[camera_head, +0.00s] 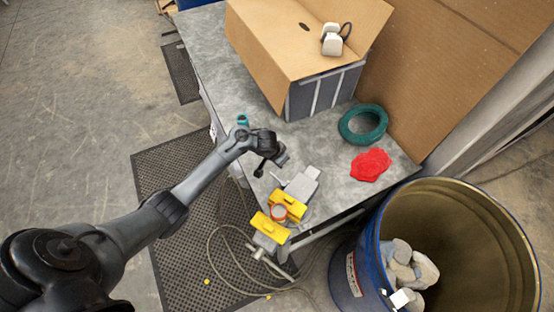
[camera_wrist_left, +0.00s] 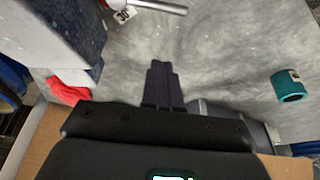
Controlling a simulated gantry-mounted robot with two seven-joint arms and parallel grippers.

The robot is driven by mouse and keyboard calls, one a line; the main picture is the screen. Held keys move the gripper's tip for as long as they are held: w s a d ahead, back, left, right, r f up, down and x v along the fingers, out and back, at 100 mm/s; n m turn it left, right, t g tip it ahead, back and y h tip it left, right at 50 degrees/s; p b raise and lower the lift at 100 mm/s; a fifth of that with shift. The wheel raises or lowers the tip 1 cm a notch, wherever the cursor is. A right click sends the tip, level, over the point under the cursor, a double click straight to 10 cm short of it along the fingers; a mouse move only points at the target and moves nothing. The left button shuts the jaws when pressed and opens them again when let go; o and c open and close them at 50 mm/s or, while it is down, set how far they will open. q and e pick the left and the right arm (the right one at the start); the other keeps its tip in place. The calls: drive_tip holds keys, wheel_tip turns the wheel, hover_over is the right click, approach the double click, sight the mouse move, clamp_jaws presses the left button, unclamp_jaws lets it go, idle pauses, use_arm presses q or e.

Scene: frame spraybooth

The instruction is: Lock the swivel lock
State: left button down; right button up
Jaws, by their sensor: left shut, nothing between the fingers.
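The grey bench vise (camera_head: 300,186), with yellow jaw pads, is mounted at the near corner of the bench and shows as a blue-grey block in the left wrist view (camera_wrist_left: 60,40). A bare metal rod (camera_wrist_left: 160,6) with a small "30°" tag (camera_wrist_left: 123,14) sits beside it and looks like the swivel lock lever. My left gripper (camera_head: 282,158) is beyond the vise, above the bench. Its dark fingers are closed together and empty in the left wrist view (camera_wrist_left: 163,82), apart from the rod. My right gripper is out of view.
A teal roll (camera_head: 242,119), red cloth (camera_head: 370,164), green coil (camera_head: 363,124) and cardboard box (camera_head: 290,50) are on the bench. A blue drum (camera_head: 368,250) stands close by at right. Bare bench surrounds the fingers.

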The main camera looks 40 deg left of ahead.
use_arm(q)
drive_tip(key=x, duration=0.3)
drive_tip(key=shift+f+b, duration=0.3)
drive_tip(key=shift+b, duration=0.1)
drive_tip(key=shift+f, duration=0.3)
drive_tip(key=shift+s+a+f+p, duration=0.15)
drive_tip(key=shift+s+p, duration=0.45)
drive_tip(key=shift+s, duration=0.5)
drive_tip(key=shift+s+f, duration=0.15)
drive_tip(key=shift+s, duration=0.5)
